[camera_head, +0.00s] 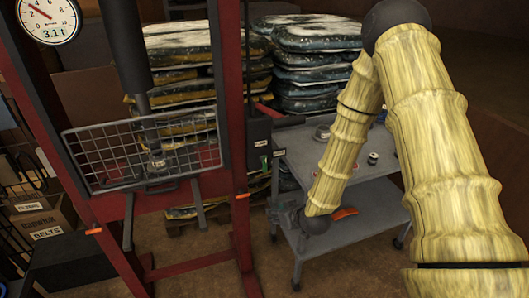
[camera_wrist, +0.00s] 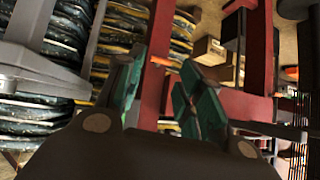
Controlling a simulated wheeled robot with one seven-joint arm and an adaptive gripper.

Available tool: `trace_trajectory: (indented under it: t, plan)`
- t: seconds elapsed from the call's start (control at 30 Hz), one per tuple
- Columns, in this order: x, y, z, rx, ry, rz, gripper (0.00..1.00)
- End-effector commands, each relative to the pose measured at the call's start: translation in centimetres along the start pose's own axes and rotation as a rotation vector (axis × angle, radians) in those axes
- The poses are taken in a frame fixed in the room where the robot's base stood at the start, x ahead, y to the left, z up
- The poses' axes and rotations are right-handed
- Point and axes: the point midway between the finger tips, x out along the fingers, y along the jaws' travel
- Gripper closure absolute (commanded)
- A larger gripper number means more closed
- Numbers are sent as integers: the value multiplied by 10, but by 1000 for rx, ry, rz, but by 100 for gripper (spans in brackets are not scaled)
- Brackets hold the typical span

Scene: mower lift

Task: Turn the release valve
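The red press frame (camera_head: 232,110) stands at centre-left in the head view. A dark unit (camera_head: 259,135) with small white labels is fixed to its right post; I cannot make out which part is the release valve. A red frame member (camera_wrist: 157,65) shows beyond the gap; I cannot tell the distance.
The grey cart (camera_head: 365,205) stands right of the frame with small items on top. Stacked bags (camera_head: 315,75) are behind. A wire mesh guard (camera_head: 140,150) and round gauge (camera_head: 48,18) are on the press. Boxes (camera_head: 42,218) stand at left. Open floor shows in front.

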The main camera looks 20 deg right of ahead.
Motion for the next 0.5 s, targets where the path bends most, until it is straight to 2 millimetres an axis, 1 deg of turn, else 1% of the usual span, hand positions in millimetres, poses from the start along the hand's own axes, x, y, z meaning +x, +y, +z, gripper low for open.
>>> trace_trajectory:
  t: [0.03, 0.07, 0.1, 0.2, 0.3, 0.33, 0.4, 0.5]
  plan:
    - [-7, 9, -41, -11, 66, 2, 63]
    - [-9, 14, -58, -21, 98, 1, 63]
    - [-13, 19, -81, -33, 140, 1, 63]
    - [-21, 31, -125, -57, 223, 3, 63]
    - [-27, 38, -152, -74, 274, 5, 63]
    - [-28, 40, -156, -76, 284, 5, 63]
    - [-29, 41, -163, -80, 297, 6, 63]
    - [-26, 42, -166, -82, 300, 6, 63]
